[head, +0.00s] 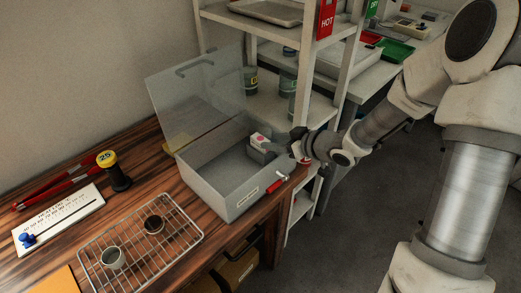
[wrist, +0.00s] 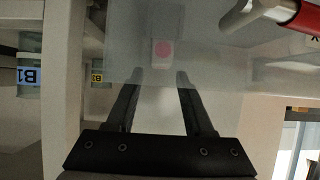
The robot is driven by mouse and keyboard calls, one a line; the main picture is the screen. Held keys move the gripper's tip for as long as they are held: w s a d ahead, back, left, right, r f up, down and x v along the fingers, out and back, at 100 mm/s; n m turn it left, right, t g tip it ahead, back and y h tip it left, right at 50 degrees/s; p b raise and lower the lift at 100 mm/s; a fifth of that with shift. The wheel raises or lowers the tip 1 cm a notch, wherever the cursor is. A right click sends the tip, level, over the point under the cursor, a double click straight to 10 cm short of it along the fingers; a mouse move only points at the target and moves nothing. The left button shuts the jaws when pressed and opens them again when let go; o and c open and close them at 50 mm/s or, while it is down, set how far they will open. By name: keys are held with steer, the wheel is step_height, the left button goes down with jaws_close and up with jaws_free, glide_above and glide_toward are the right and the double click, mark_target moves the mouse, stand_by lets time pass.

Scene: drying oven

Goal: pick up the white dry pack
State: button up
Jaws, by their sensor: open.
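The white dry pack (head: 257,139), with a pink round mark, is in the right part of the clear-walled box (head: 225,193) in the head view. A grey block-like shape lies just beside it. In the wrist view the pack (wrist: 162,49) shows through a translucent panel, ahead of the fingers and roughly between their lines. My gripper (wrist: 158,76) is open and empty, its fingertips close to that panel's edge. In the head view it is at the box's right side, its fingers hard to make out. The box's clear lid (head: 196,95) stands raised at the back.
A red handle (head: 276,184) projects from the box front; it also shows in the wrist view (wrist: 285,12). A shelf post (head: 300,90) stands close behind my arm. A wire rack (head: 140,245) with two small cups lies on the wooden table to the left.

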mark_target(262, 139)
steer(key=b+x, duration=0.1)
steer(key=x, duration=0.3)
steer(key=shift+a, duration=0.1)
steer(key=shift+c, duration=0.3)
jaws_close()
steer(key=shift+r, duration=0.1)
